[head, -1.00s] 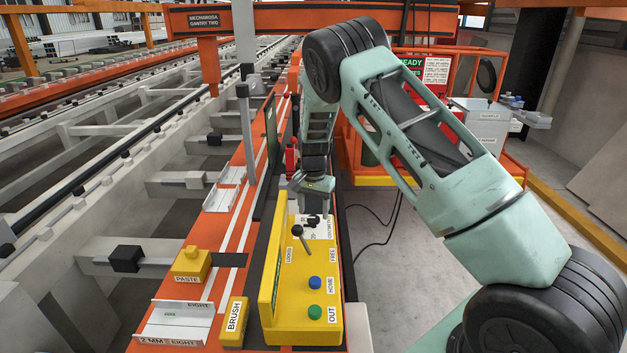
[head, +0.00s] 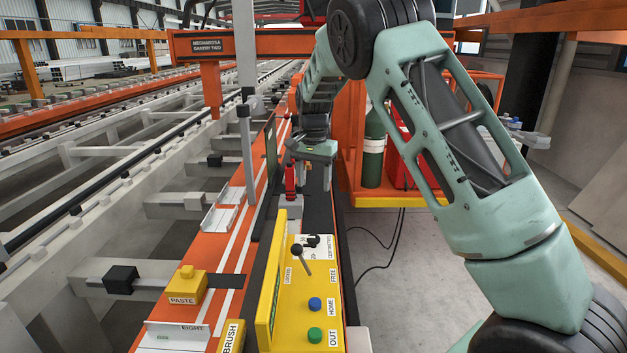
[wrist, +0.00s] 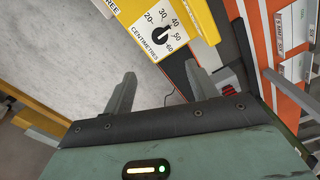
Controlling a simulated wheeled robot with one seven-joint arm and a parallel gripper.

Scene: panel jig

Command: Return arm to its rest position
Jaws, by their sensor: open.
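My gripper (head: 311,180) hangs above the orange rail, just beyond the far end of the yellow control box (head: 307,293). In the wrist view my gripper (wrist: 160,95) has its two grey fingers wide apart with nothing between them. The control box also shows in the wrist view (wrist: 185,40), with a centimetre dial (wrist: 160,35) beyond the fingers. In the head view its black-knobbed lever (head: 301,256) stands between the LOCKED and FREE labels. My gripper is apart from the lever and the box.
A blue button (head: 315,304) and a green button (head: 315,334) sit on the box. A yellow PASTE block (head: 187,285) is to the left. A green cylinder (head: 374,148) stands in an orange frame at right. Bare floor (head: 410,270) lies right of the rail.

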